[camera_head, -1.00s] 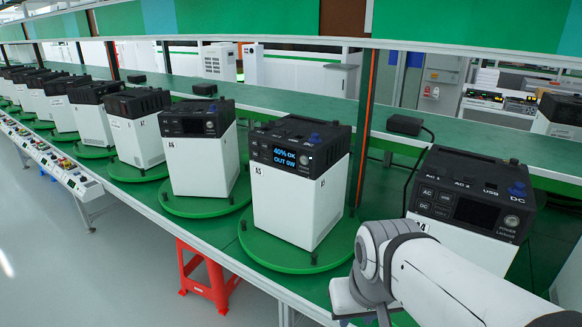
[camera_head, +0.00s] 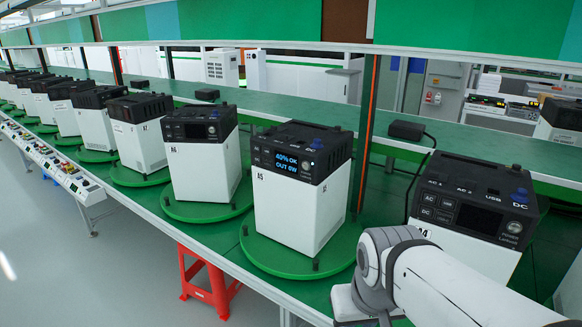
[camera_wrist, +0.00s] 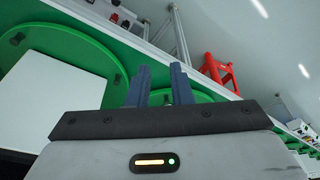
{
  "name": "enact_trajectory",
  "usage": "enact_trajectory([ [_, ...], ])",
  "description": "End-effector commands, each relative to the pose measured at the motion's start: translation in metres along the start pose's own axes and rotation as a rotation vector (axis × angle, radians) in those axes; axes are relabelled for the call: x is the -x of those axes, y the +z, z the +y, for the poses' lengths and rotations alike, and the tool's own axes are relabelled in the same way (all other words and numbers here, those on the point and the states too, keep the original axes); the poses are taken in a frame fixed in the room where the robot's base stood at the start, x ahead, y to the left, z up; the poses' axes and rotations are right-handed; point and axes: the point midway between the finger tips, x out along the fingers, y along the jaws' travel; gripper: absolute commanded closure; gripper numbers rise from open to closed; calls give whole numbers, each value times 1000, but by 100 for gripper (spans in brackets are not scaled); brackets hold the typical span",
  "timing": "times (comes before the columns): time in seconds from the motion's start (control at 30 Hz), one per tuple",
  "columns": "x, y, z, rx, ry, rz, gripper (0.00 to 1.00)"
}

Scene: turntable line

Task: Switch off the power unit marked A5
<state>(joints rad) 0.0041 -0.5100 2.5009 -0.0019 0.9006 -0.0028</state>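The power unit marked A5 (camera_head: 296,210) stands upright on a round green turntable (camera_head: 262,258) in the middle of the head view. Its body is white with a black top, and its display (camera_head: 296,163) is lit, reading "40% OK" and an OUT watt line. A round knob or button sits to the right of the display. My arm is at the lower right, and my gripper is out of the head view. In the wrist view my gripper (camera_wrist: 160,68) has its two dark fingers apart with nothing between them. No unit label is readable there.
Unit A4 (camera_head: 462,215), with a dark display, stands right of A5, partly behind my arm. Unit A6 (camera_head: 200,165) stands to the left, with several more beyond. An upright post (camera_head: 366,130) rises behind A5. A red stool (camera_head: 207,283) stands below the bench edge.

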Motion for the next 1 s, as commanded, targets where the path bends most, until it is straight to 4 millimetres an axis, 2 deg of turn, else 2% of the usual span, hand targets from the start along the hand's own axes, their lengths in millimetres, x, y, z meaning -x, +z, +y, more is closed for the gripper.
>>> enact_trajectory([
  [0.03, 0, 0, 0, 0, 0, 0, 85],
  [0.23, 0, 0, 0, 0, 0, 0, 100],
  [1.0, 0, 0, 0, 0, 0, 0, 100],
])
